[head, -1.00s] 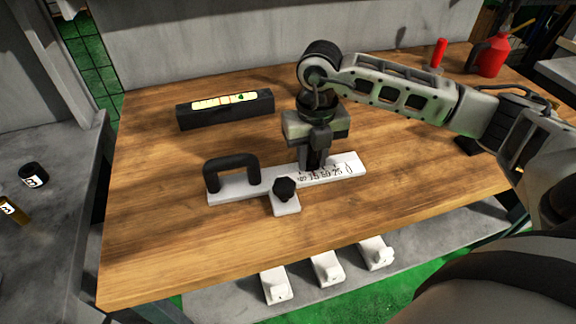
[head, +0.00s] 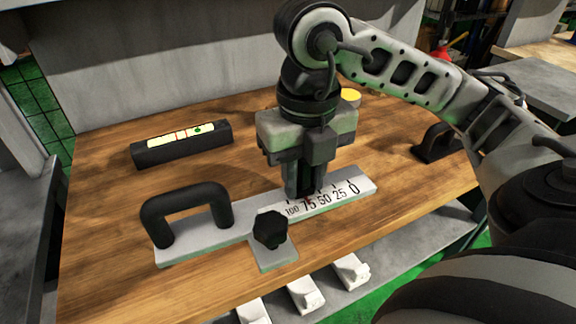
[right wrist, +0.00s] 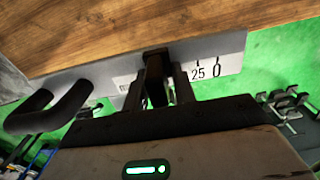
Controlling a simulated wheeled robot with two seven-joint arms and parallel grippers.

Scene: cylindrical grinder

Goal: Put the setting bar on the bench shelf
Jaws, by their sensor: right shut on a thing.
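The setting bar (head: 215,241) is a pale flat bar with a black arched handle, a black knob on a side plate and a printed scale from 0 to 100. My right gripper (head: 305,192) points down at the scale part and is shut on the bar. The bar looks raised above the wooden bench top, roughly level. In the right wrist view the bar (right wrist: 228,55) shows beyond the fingers (right wrist: 157,85), which close around a dark part of it. The exact grip is partly hidden. The grey shelf (head: 338,302) shows under the bench's front edge. My left gripper is out of view.
A dark block (head: 436,143) and a yellow round thing (head: 351,96) are at the right and back. Several white pieces (head: 305,294) sit on the shelf below. The left bench top (head: 100,220) is clear.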

